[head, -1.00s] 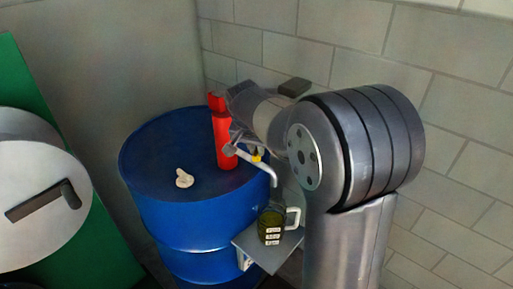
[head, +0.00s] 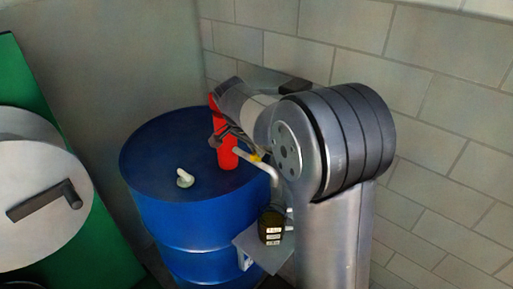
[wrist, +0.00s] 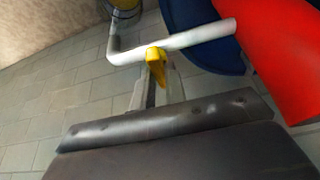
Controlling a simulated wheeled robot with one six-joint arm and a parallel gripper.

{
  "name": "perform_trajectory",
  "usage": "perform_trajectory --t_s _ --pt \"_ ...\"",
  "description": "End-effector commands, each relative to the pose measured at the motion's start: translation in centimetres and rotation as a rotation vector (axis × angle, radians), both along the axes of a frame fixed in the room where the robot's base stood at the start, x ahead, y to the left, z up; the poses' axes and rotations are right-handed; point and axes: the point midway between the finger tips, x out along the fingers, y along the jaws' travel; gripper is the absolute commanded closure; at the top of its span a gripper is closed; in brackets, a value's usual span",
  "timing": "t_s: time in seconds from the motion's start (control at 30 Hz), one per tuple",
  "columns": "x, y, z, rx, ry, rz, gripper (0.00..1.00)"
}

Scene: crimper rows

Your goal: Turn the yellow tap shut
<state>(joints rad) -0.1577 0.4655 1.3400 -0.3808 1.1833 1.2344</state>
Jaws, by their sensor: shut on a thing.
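The yellow tap (head: 256,157) sits on a white pipe (head: 270,172) beside the blue drum (head: 150,155). In the wrist view the yellow handle (wrist: 155,65) stands at the tips of my gripper (wrist: 157,80), with the white pipe (wrist: 185,40) running just beyond it. My gripper (head: 240,143) is shut on the yellow handle; in the head view its fingertips are small and partly hidden. The pipe's end bends down toward a dark jug (head: 271,228) with a white label. My arm hides part of the pipe and jug handle.
A red bottle-like thing (head: 225,155) stands close by the gripper, also at right in the wrist view (wrist: 285,60). A small pale piece (head: 185,179) lies on the drum top. A grey shelf (head: 255,255) bears the jug. A tiled wall (head: 440,150) is behind.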

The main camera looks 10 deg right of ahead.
Motion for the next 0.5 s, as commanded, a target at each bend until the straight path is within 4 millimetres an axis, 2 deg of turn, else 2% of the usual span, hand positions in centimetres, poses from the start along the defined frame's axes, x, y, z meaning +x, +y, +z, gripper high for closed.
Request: perform_trajectory --t_s 0.07,0.1,0.33,0.5 --pt "0.03 -0.04 0.04 0.000 -0.002 -0.001 1.00" --pt "0.03 -0.04 0.04 0.000 -0.002 -0.001 0.85" --pt "0.01 -0.03 0.03 0.001 -0.001 0.000 0.66" --pt "0.00 -0.02 0.03 0.001 -0.001 0.000 0.65"
